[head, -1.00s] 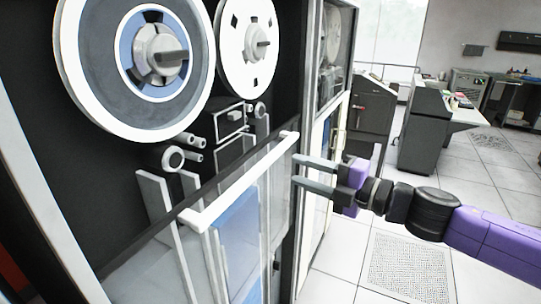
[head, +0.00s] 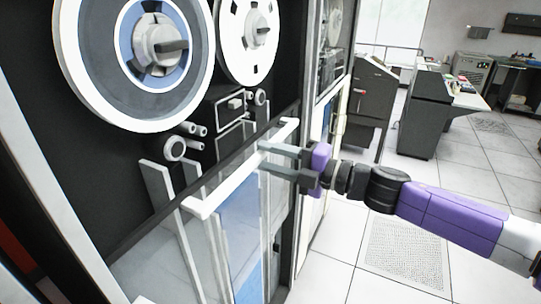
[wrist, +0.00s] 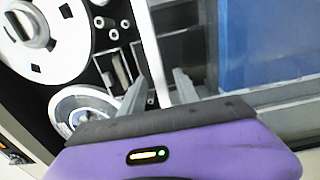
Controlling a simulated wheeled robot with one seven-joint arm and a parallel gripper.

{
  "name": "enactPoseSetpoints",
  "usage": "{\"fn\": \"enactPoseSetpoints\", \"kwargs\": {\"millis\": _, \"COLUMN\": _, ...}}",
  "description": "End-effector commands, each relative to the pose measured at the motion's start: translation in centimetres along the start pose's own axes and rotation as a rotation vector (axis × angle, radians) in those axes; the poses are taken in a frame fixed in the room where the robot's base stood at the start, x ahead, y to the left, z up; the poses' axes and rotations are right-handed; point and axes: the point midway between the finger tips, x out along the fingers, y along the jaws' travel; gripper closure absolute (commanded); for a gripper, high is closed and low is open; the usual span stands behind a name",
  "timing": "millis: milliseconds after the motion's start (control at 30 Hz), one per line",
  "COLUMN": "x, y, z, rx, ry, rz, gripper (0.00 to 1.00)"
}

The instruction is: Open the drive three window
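A tape drive with a clear glass window (head: 165,262) stands close in front of me in the head view. A white bar handle (head: 225,190) runs slanting along the window's upper edge. My gripper (head: 262,157) is at the handle's far right part, with its two grey fingers open and apart. In the wrist view the white bar (wrist: 149,45) shows between the fingertips of my gripper (wrist: 160,76). I cannot tell whether the fingers touch it. Tape reels (head: 135,50) sit above the window and show uncovered.
Another drive cabinet (head: 325,110) stands just behind, to the right. Grey desk consoles (head: 425,115) stand farther back. The tiled floor (head: 330,240) to the right of the drive is clear.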

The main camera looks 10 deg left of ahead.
Motion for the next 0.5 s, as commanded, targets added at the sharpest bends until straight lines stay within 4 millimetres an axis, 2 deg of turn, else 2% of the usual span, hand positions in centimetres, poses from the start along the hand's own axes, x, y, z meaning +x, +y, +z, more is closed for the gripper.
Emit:
{"fn": "enactPoseSetpoints", "kwargs": {"millis": 200, "x": 0.03, "y": -0.02, "z": 0.02, "rx": 0.000, "ry": -0.001, "rz": 0.000, "gripper": 0.62}}
{"fn": "enactPoseSetpoints", "kwargs": {"millis": 400, "x": 0.02, "y": -0.02, "z": 0.02, "rx": 0.000, "ry": -0.001, "rz": 0.000, "gripper": 1.00}}
{"fn": "enactPoseSetpoints", "kwargs": {"millis": 500, "x": 0.02, "y": -0.03, "z": 0.01, "rx": 0.000, "ry": -0.001, "rz": 0.000, "gripper": 1.00}}
